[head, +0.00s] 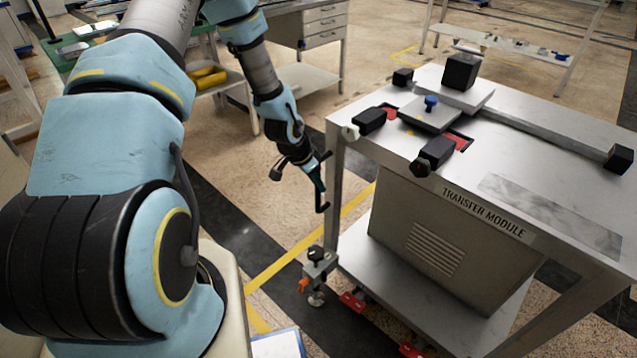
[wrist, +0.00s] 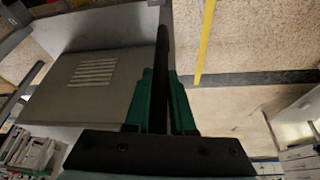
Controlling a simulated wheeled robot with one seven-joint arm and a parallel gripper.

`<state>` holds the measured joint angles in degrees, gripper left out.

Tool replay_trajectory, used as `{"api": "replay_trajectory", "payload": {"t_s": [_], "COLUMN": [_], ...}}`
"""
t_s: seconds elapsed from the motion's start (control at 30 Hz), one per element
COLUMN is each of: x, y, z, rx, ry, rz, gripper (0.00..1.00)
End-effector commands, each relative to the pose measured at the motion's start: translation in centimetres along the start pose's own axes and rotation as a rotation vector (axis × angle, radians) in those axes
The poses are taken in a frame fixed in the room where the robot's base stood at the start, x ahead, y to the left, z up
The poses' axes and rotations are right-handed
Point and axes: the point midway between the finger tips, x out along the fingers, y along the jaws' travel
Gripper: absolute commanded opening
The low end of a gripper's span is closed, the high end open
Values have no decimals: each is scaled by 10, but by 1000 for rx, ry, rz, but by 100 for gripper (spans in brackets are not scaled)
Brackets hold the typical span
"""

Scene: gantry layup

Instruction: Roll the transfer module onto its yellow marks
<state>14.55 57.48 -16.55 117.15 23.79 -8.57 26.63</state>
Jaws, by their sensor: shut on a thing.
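The transfer module (head: 455,225) is a grey steel cart with a labelled cabinet under its top, standing at the right in the head view. Its cabinet with vent slots (wrist: 95,85) also shows at the left of the wrist view. My gripper (head: 318,178) is at the cart's near left side. Its green fingers are shut on a dark bar handle (wrist: 165,50), which passes between them in the wrist view. In the head view the handle's lower end (head: 323,207) shows beside the cart's leg. Yellow floor marks (head: 268,272) lie left of the cart; one line runs behind its leg.
A clamp-like foot (head: 317,270) with an orange part stands at the cart's lower left corner, near red parts (head: 352,302). A drawer bench (head: 310,30) and a shelf with yellow items (head: 207,77) stand behind. Open floor lies between them and the cart.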

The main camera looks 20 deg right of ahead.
Motion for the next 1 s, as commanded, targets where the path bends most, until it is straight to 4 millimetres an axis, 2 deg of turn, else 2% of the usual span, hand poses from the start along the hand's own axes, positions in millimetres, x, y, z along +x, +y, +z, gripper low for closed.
{"api": "replay_trajectory", "payload": {"t_s": [0.03,0.1,0.13,0.4,0.73,0.87,1.0], "x": [-1,-1,-1,-1,-6,-24,-53], "y": [-8,-9,-9,-7,-5,-6,-6], "z": [0,0,0,0,0,0,0], "rx": [-8,-8,-9,-7,-5,-5,-7], "ry": [4,4,4,3,3,5,5], "rz": [-14,-15,-16,-12,-9,-11,-12], "gripper": [0,0,24,52,52,52,52]}}
